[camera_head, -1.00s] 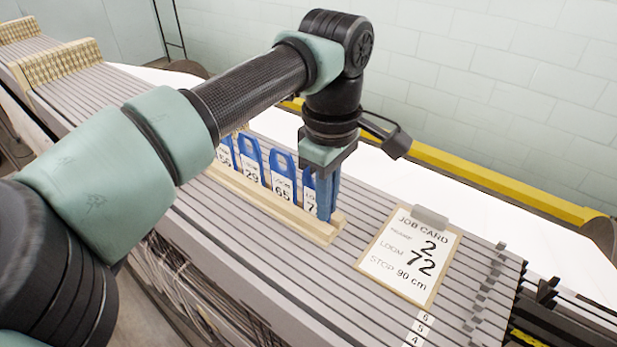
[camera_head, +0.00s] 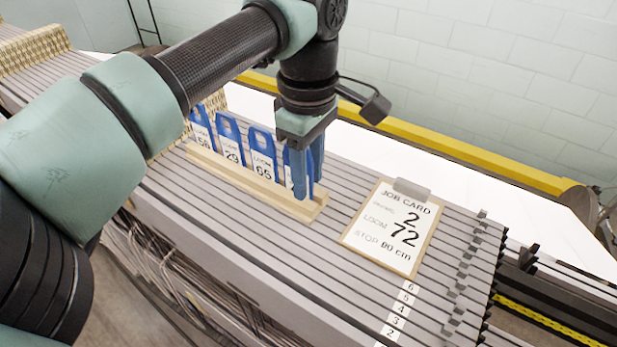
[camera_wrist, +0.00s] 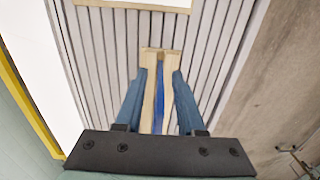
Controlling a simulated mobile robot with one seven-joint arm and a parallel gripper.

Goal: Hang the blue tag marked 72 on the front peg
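Several blue tags with white labels stand upright in a slotted wooden rack (camera_head: 240,181). My gripper (camera_head: 309,192) points down at that end tag. In the wrist view, its two blue fingers (camera_wrist: 158,74) stand apart on either side of the tag's thin blue edge (camera_wrist: 159,95), with small gaps showing. I cannot identify the front peg.
A job card (camera_head: 395,228) on a clipboard reads frame 2, loom 72, stop 90 cm. It lies right of the rack on the grey slatted surface (camera_head: 345,182). Numbered white labels (camera_head: 398,310) run along the front right. A yellow rail (camera_head: 450,147) crosses behind.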

